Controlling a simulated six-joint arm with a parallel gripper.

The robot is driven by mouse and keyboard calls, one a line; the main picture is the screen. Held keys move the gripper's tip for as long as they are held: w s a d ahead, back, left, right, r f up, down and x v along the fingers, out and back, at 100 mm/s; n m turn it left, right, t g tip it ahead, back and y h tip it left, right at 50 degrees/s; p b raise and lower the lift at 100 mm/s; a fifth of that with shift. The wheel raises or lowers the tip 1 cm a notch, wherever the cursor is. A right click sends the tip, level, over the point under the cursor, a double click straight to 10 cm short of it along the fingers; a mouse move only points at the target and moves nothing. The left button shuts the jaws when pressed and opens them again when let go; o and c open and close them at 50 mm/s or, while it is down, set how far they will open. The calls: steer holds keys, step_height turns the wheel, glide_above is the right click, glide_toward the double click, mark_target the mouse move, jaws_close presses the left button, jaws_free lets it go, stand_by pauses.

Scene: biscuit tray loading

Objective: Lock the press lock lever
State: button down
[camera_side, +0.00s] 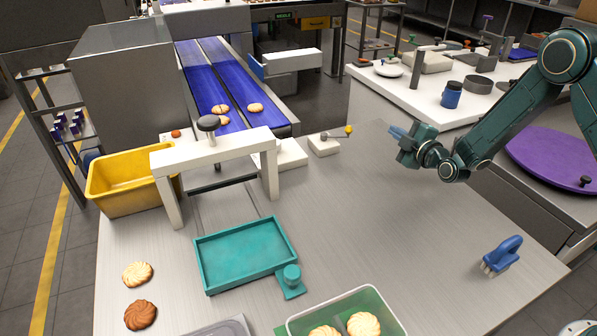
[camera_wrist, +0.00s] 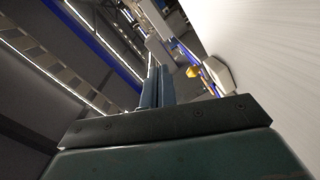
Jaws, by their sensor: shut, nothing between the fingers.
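The lock lever (camera_side: 337,133) has a yellow knob at its right end and sits on a small white block (camera_side: 324,146), right of the white press frame (camera_side: 212,150) with its dark round knob. The yellow knob also shows in the wrist view (camera_wrist: 193,72), right of my fingers. My gripper (camera_side: 397,132) is shut and empty, fingers pointing left toward the lever. It is right of the yellow knob and apart from it. The lever's exact angle is too small to tell.
A teal tray (camera_side: 207,264) lies in front of the press. A yellow bin (camera_side: 125,193) stands left and a blue-belt conveyor (camera_side: 200,78) behind. A green-lined container (camera_side: 385,318) with biscuits and a blue brush (camera_side: 503,253) are in front. The table's middle right is clear.

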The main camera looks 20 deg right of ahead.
steer(key=shift+s+d+r, duration=0.1)
steer(key=shift+s+d, duration=0.25)
steer(key=shift+d, duration=0.3)
steer(key=s+a+r+m+g+y, duration=0.1)
steer(key=s+a+r+m+g, duration=0.2)
steer(key=s+r, duration=0.45)
steer(key=s+a+r+m+g+y, duration=0.1)
steer(key=s+a+r+g, duration=0.25)
steer(key=s+r, duration=0.4)
steer(key=s+r+m+g, duration=0.1)
steer(key=s+m, duration=0.2)
steer(key=s, duration=0.6)
steer(key=s+r+m+g+h, duration=0.1)
steer(key=s+m+g, duration=0.1)
steer(key=s, duration=0.7)
steer(key=s+r+m+g, duration=0.1)
steer(key=s+m, duration=0.2)
steer(key=s, duration=0.7)
steer(key=shift+m+g, duration=0.35)
steer(key=shift+m, duration=0.05)
